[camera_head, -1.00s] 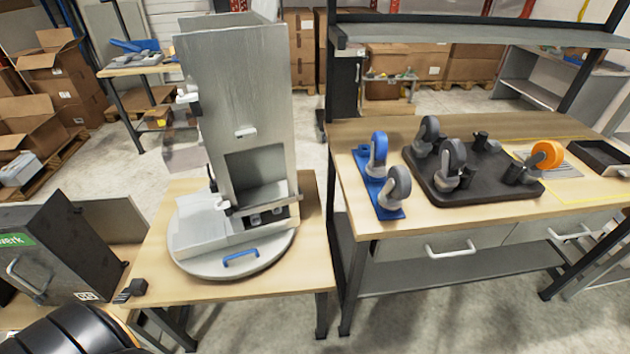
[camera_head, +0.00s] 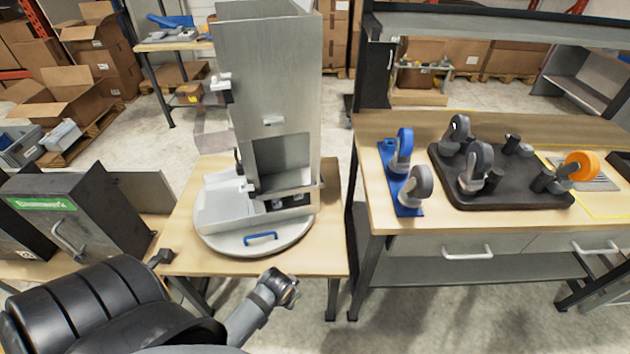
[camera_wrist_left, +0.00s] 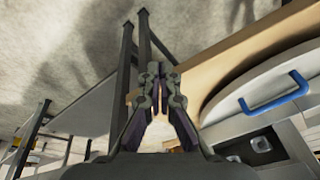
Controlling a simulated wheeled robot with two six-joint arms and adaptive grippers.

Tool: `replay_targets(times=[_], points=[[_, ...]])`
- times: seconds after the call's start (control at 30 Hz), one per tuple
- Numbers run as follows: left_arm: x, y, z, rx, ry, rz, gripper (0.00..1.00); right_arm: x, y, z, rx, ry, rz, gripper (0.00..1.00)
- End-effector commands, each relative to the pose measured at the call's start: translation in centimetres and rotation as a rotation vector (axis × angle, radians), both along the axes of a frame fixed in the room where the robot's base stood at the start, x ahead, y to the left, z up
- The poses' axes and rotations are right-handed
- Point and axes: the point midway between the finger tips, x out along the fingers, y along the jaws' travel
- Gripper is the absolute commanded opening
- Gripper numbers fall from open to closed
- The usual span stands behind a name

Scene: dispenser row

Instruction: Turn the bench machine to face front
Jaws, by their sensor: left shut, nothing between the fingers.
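The bench machine (camera_head: 272,85) is a tall grey metal housing with an open recess low on the face turned toward me. It stands on a round grey turntable (camera_head: 225,243) on a small wooden table. A blue handle (camera_head: 260,238) sits at the turntable's near rim; it also shows in the left wrist view (camera_wrist_left: 276,99). My left gripper (camera_head: 285,285) is shut and empty, in front of the table's near edge and apart from the handle. In the left wrist view its fingertips (camera_wrist_left: 161,78) meet, left of the turntable. My right gripper is out of view.
A dark cabinet (camera_head: 85,212) with a green label stands left of the table. At right, a workbench (camera_head: 390,228) holds a blue caster plate (camera_head: 402,180) and a dark tray (camera_head: 500,196) with casters. The floor between table and workbench is a narrow gap.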

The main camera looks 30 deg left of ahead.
Motion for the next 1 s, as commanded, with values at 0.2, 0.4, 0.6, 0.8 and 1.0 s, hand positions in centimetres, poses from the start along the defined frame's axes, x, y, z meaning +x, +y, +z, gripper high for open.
replay_targets(times=[0.2,0.4,0.6,0.8,1.0], points=[[0.2,-0.8,8.1,0.001,-0.031,-0.01,0.0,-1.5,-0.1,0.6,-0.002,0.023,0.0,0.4],[1.2,-1.6,14.5,0.017,-0.124,-0.132,0.0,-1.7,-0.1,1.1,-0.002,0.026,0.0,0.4],[5.9,-2.2,13.4,0.079,-0.294,-0.391,0.0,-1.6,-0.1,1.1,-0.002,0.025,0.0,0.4],[10.2,-2.2,12.3,0.189,-0.477,-0.616,0.0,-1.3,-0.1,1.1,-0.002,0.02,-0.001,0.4],[15.1,-0.4,11.9,0.445,-0.724,-0.852,0.0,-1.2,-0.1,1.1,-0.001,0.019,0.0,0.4]])
